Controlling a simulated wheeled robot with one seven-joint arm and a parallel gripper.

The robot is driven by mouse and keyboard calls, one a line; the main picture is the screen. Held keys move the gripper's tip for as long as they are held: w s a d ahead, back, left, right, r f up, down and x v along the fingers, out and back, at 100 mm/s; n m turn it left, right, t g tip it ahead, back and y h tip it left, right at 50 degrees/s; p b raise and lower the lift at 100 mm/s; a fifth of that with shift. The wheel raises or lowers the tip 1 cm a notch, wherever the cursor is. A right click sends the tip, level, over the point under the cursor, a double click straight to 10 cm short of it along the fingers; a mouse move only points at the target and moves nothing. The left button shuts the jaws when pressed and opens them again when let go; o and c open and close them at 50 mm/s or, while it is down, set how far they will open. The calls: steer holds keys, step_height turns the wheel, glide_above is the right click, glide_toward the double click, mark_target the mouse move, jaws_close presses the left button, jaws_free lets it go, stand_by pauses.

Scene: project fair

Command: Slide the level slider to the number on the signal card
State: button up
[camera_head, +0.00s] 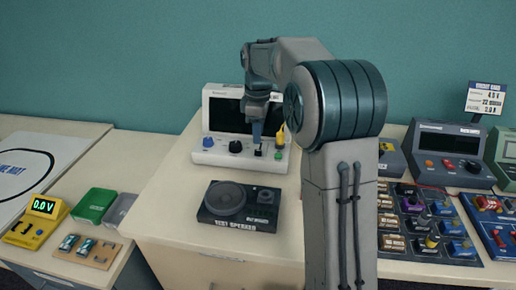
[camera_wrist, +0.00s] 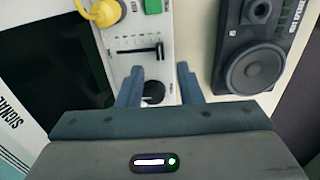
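The white signal unit (camera_head: 202,157), with a dark screen, stands on the middle bench. In the wrist view its panel (camera_wrist: 125,28) carries a row of tick marks and a narrow track. The black slider handle (camera_wrist: 159,50) sits toward the speaker end of that track. Its scale numbers are too small to read. My gripper (camera_wrist: 160,72) is open and empty, with the handle just beyond its fingertips and a dark round knob (camera_wrist: 153,93) showing between its fingers. In the head view my gripper (camera_head: 257,139) points down over the unit's panel. I cannot clearly identify the signal card.
A yellow part (camera_wrist: 105,12) stands beside the track. A black test speaker (camera_head: 238,206) lies in front of the unit. A blue knob (camera_head: 208,142) is at the panel's left. A sign with numbers (camera_head: 485,98) stands far right, its heading unclear. My arm hides part of the bench.

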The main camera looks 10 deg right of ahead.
mark_target(258, 153)
step_height(258, 153, down, 6)
steer(key=shift+r, duration=0.1)
jaws_close()
